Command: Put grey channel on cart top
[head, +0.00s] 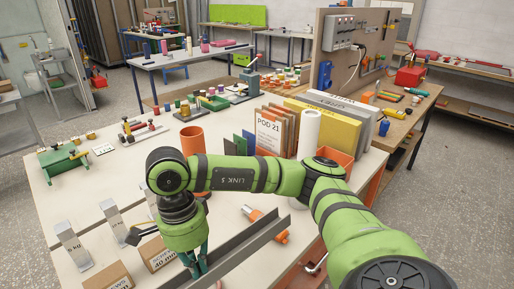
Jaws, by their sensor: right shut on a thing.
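The grey channel (248,242) is a long, thin metal profile that runs diagonally across the bottom middle of the head view. My right gripper (195,266) points down at its lower left part and is shut on it. The fingers are partly hidden by my wrist and the channel. Whether the channel touches the white table below cannot be told. A grey cart-like stand with shelves (58,72) is far off at the upper left. My left gripper is not in view.
The white worktable (110,180) holds an orange cup (192,140), upright boards and folders (270,132), a white roll (309,132), metal brackets (70,245) and cardboard boxes (108,276). An orange-handled tool (268,224) lies beside the channel. Open floor (130,95) lies beyond the table.

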